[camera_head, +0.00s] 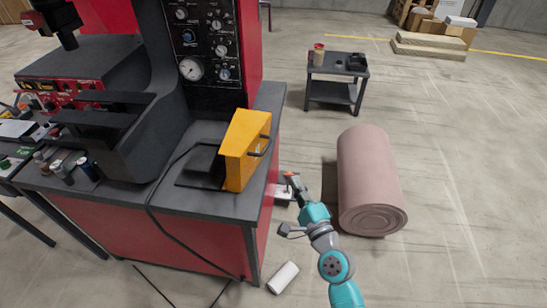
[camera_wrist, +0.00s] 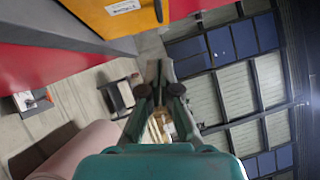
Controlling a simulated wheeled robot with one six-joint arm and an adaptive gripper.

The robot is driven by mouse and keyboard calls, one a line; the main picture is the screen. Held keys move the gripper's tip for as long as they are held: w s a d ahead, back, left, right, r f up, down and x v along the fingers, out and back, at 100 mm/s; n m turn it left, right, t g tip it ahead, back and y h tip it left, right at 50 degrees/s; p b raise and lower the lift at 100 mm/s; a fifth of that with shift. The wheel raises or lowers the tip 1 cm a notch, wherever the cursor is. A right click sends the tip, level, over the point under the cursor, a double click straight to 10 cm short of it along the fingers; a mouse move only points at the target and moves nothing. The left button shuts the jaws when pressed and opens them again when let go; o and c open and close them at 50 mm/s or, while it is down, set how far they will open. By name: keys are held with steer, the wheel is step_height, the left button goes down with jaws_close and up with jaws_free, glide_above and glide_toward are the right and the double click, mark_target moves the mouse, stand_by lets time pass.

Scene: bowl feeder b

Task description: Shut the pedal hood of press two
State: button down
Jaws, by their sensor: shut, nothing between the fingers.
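The pedal hood (camera_head: 240,155) is an orange-yellow cover on the grey bench top of the red press (camera_head: 215,75). It stands raised on edge, and a black pedal (camera_head: 203,160) shows uncovered to its left. A black handle (camera_head: 261,146) sits on the hood's right face. My gripper (camera_head: 290,178) is shut and empty, just off the bench's right edge, right of the hood and apart from it. In the wrist view the hood (camera_wrist: 100,14) and its handle (camera_wrist: 158,10) are at the top, beyond my shut fingers (camera_wrist: 158,72). The hood's hinge is hidden.
A pink roll (camera_head: 368,180) stands on the floor close to the right of my arm. A small dark table (camera_head: 335,88) is behind it. A black cable (camera_head: 152,205) hangs over the bench front.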

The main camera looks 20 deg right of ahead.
mark_target(250, 152)
steer(key=w+a+r, duration=0.2)
steer(key=w, duration=0.7)
steer(key=shift+w+a, duration=0.4)
steer(key=shift+r, duration=0.1)
